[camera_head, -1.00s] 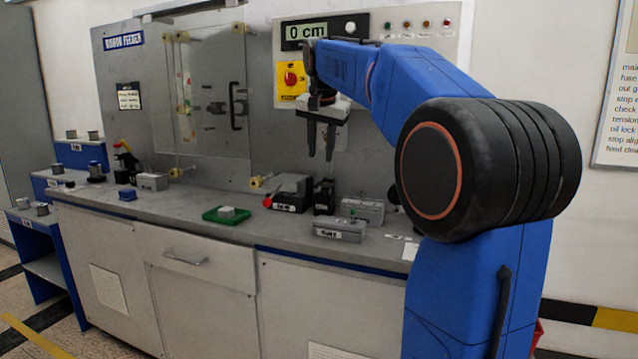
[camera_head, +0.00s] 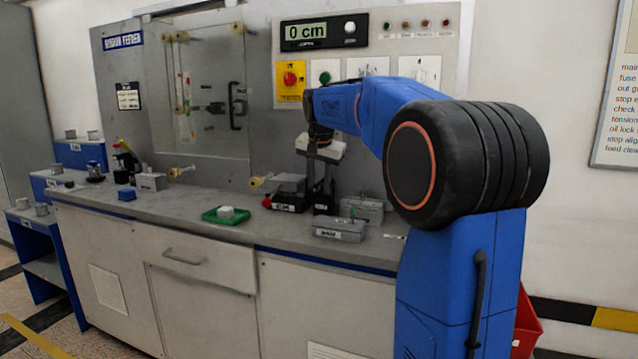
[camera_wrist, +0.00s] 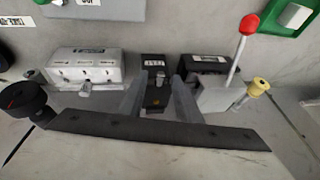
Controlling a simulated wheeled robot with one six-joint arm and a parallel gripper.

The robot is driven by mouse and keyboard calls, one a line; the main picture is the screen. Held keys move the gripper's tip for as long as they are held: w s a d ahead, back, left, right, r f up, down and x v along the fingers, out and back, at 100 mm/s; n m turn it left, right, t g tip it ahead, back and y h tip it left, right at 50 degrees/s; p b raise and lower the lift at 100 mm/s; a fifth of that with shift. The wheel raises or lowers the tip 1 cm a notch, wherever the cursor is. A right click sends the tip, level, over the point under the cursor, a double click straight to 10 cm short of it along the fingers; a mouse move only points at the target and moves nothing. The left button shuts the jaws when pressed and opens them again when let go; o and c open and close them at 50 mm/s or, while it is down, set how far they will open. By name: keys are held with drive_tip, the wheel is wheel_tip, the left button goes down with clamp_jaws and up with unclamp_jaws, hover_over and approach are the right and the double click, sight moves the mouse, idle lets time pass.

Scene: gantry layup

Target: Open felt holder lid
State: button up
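My gripper (camera_head: 320,186) points down over the back of the bench, with its two fingers apart and nothing held. In the wrist view my gripper (camera_wrist: 157,88) has its fingers on either side of a small black box (camera_wrist: 154,90) with a white label. This box also shows below the fingers in the head view (camera_head: 324,208). It may be the felt holder, but I cannot read its label. Its top is partly hidden by the fingers in the head view. I cannot tell whether the fingers touch it.
A black box (camera_head: 287,206) with a red-knobbed lever (camera_wrist: 250,24) stands close on one side. A grey box (camera_wrist: 86,66) stands on the other side. Another grey box (camera_head: 340,231) and a green tray (camera_head: 227,216) lie nearer the front edge. The wall panel (camera_head: 370,75) rises behind.

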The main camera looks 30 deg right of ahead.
sight(319, 186)
clamp_jaws()
drive_tip(key=shift+r, duration=0.1)
drive_tip(key=shift+w+d+r+g+y, duration=0.2)
drive_tip(key=shift+r+g+y, duration=0.1)
drive_tip(key=shift+r+y, duration=0.1)
drive_tip(key=shift+w+d+r+g+y, duration=0.1)
drive_tip(key=shift+d+r+g+y, duration=0.05)
drive_tip(key=shift+r+g+y, duration=0.45)
drive_tip(key=shift+r+y, duration=0.1)
drive_tip(key=shift+r, duration=0.1)
unclamp_jaws()
drive_tip(key=shift+d, duration=0.1)
drive_tip(key=shift+r, duration=0.1)
